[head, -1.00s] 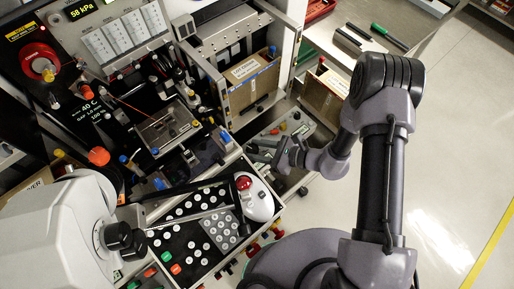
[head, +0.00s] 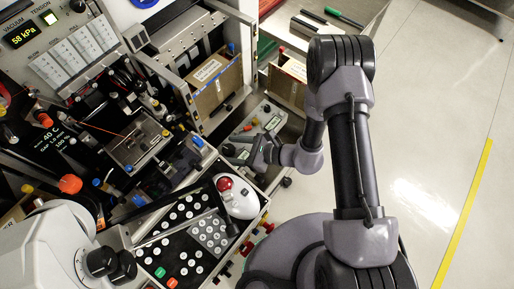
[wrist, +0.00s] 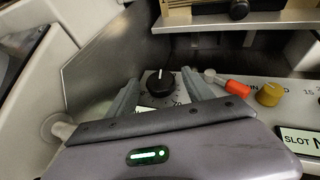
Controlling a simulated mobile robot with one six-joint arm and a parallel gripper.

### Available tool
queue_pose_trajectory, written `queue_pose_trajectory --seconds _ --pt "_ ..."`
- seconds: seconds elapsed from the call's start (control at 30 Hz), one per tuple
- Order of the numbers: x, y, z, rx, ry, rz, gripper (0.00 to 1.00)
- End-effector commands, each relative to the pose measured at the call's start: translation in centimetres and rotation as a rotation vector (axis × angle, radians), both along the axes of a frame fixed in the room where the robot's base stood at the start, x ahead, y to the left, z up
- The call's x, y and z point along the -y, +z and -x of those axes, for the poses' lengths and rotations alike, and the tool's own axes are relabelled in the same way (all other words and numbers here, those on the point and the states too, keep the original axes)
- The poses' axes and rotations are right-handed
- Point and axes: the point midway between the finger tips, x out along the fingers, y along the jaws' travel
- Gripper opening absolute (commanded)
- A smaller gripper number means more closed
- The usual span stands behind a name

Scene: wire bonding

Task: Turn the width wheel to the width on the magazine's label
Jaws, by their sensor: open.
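The width wheel appears to be the black round knob (wrist: 161,86) with a white pointer line, on a pale panel in the wrist view. The pointer is near the top of the knob. Printed scale marks lie around it, one reading about 70; the rest are hidden or too small. My gripper (wrist: 160,77) is open, one finger on each side of the knob, with no clear contact visible. In the head view my gripper (head: 253,152) is over the small panel (head: 268,120). A brown magazine (head: 219,88) stands behind it with a white label (head: 207,70), its text unreadable.
An orange-red handle (wrist: 237,88) and a yellow knob (wrist: 270,95) sit close right of the wheel. A grey metal wall (wrist: 105,60) rises at left. A second brown box (head: 287,82) and a white mouse-like device with a red button (head: 225,183) flank the gripper.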

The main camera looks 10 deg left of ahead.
Motion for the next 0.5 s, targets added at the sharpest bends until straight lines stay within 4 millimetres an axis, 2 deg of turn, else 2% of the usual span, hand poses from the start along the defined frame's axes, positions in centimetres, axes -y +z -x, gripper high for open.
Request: queue_pose_trajectory --seconds 0.17,0.5 --pt "2.1 1.0 0.1 0.0 -0.005 0.0 0.6" --pt "10.4 4.6 0.9 0.001 -0.007 0.0 0.6"
